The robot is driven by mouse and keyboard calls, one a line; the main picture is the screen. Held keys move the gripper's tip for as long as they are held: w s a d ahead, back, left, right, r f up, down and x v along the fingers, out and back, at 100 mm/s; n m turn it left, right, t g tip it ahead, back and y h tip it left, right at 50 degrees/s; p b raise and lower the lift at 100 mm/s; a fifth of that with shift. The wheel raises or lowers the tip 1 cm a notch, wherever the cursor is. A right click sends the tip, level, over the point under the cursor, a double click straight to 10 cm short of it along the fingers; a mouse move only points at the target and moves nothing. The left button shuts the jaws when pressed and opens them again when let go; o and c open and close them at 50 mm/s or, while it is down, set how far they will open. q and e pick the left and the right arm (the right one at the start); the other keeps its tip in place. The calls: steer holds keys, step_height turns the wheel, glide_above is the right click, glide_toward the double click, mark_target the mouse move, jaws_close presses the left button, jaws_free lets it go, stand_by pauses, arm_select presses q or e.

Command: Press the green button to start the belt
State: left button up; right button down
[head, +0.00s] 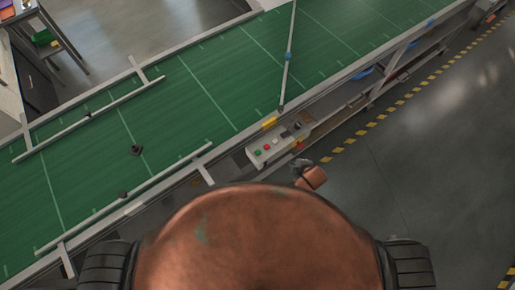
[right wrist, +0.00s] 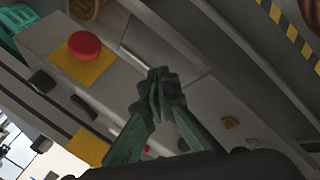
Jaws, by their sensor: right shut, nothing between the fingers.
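The control box (head: 280,144) is a pale panel on the near side of the belt in the head view. The green button (head: 258,153) is at its left end, with a red button (head: 267,147) beside it. I cannot make out the green button in that view. My left gripper is not in view.
A red mushroom button (right wrist: 84,45) on a yellow plate shows near the fingers in the right wrist view. A striped floor line (head: 390,113) runs beside open floor.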

steer(key=w+a+r+n+y+p, duration=0.1)
steer(key=w+a+r+n+p, duration=0.1)
steer(key=a+r+n, duration=0.4)
steer(key=w+a+r+n+y+p, duration=0.1)
steer(key=a+r+n, duration=0.25)
steer(key=r, duration=0.45)
step_height(320, 180, up, 4)
steer(key=n+y+p, duration=0.2)
steer(key=n, duration=0.7)
glide_above(259, 153)
steer(key=shift+f, duration=0.25)
steer(key=shift+f+b, duration=0.15)
steer(key=shift+b, duration=0.2)
step_height(259, 153, down, 7)
steer(key=b, duration=0.7)
steer(key=shift+d, duration=0.1)
steer(key=shift+f+b, duration=0.4)
steer(key=shift+f, duration=0.35)
steer(key=shift+f, duration=0.4)
